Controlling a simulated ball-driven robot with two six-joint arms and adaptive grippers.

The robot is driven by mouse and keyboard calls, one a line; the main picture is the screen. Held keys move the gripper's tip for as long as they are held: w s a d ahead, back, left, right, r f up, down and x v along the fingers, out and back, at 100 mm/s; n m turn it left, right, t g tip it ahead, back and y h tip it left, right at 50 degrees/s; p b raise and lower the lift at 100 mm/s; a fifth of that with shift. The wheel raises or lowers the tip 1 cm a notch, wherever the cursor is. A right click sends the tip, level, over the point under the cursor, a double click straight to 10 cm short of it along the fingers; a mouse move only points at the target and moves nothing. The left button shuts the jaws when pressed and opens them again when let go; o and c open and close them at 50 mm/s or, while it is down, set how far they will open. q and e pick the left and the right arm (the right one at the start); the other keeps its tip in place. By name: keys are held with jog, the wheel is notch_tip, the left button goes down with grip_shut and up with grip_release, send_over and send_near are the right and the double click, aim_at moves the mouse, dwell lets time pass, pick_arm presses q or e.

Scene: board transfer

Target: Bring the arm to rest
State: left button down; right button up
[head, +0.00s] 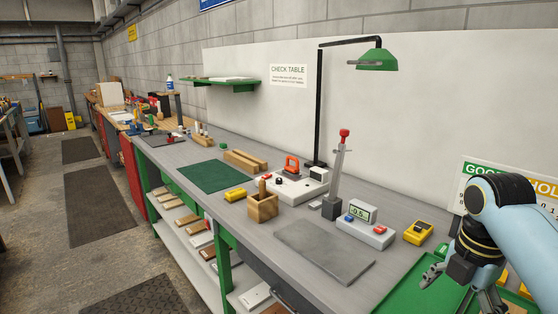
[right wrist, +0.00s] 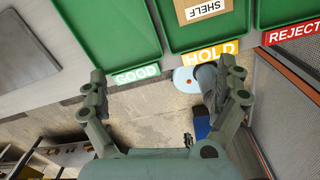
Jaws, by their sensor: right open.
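My right arm comes in at the right edge of the head view, and its gripper (head: 460,291) hangs low over the green trays at the bench's right end. In the right wrist view the two fingers of this gripper (right wrist: 163,72) are wide apart with nothing held between them. Past the fingers lie the front edges of the trays and the floor. My left gripper is not in view.
Green trays labelled GOOD (right wrist: 108,38), HOLD (right wrist: 240,28) and REJECT line up; a SHELF card (right wrist: 203,8) lies in the HOLD one. On the bench (head: 315,219) are a grey mat (head: 323,250), a gauge stand (head: 334,185), a display box (head: 366,231) and a yellow meter (head: 418,232).

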jog(key=s+a+r+m+t, duration=0.2)
jog(key=s+m, duration=0.9)
jog(key=s+a+r+m+t, duration=0.1)
jog(key=s+a+m, duration=0.1)
jog(key=s+m, duration=0.95)
notch_tip(320, 180, down, 35)
jog(key=s+d+g+b, duration=0.1)
jog(key=s+d+b, duration=0.15)
jog(key=b, duration=0.75)
pick_arm(q)
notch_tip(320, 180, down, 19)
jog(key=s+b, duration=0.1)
jog(key=b, duration=0.8)
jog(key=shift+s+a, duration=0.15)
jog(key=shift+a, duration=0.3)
pick_arm(e)
jog(key=s+f+g, duration=0.1)
jog(key=s+f, duration=0.8)
jog(key=f, duration=0.4)
jog(key=s+d+f, duration=0.1)
jog(key=s+f, duration=0.8)
jog(key=f, duration=0.4)
jog(key=shift+s+d+f+g+h, duration=0.2)
jog(key=shift+d+g+h, duration=0.1)
jog(key=shift+g, duration=0.1)
